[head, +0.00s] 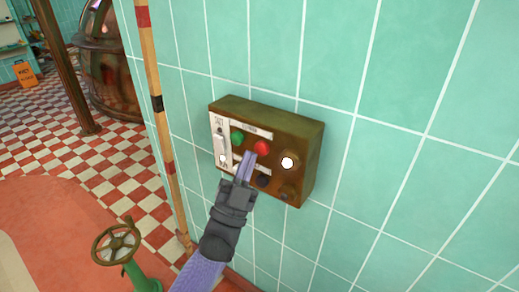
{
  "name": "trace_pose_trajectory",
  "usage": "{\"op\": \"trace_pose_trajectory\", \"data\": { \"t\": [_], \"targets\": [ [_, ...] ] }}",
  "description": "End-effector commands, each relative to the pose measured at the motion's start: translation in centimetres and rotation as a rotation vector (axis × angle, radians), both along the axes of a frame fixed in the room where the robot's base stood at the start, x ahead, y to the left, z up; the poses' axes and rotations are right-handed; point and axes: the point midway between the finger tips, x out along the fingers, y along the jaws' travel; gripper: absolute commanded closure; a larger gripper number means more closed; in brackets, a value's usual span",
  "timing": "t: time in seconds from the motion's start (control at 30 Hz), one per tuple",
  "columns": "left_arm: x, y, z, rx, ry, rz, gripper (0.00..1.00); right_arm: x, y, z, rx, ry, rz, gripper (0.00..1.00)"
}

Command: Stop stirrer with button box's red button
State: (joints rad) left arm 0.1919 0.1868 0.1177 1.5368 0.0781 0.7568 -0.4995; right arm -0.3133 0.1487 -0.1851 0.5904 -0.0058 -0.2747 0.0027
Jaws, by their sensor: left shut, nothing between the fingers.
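A brown button box (300,135) is fixed to the green tiled wall. Its front carries a red button (262,147) near the middle of the upper row, a green button (237,138) to the left and a lit white button (287,162) to the right. Dark knobs sit in the lower row. My left gripper (247,160) is shut and empty, its fingertips just below and left of the red button in the picture. I cannot tell whether they touch the box. The stirrer cannot be made out. My right gripper is not in view.
A striped pole (156,104) stands left of the box. A green valve with a brown handwheel (116,244) is at the lower left.

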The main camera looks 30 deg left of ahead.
Motion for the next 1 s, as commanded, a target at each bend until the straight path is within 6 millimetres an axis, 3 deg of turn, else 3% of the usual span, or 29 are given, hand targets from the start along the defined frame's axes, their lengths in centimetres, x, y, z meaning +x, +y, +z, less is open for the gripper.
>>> {"op": "trace_pose_trajectory", "data": {
  "t": [1.0],
  "targets": [
    [0.85,-0.09,0.01,0.0,0.0,0.0,1.0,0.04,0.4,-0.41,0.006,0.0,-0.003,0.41]
  ]
}}
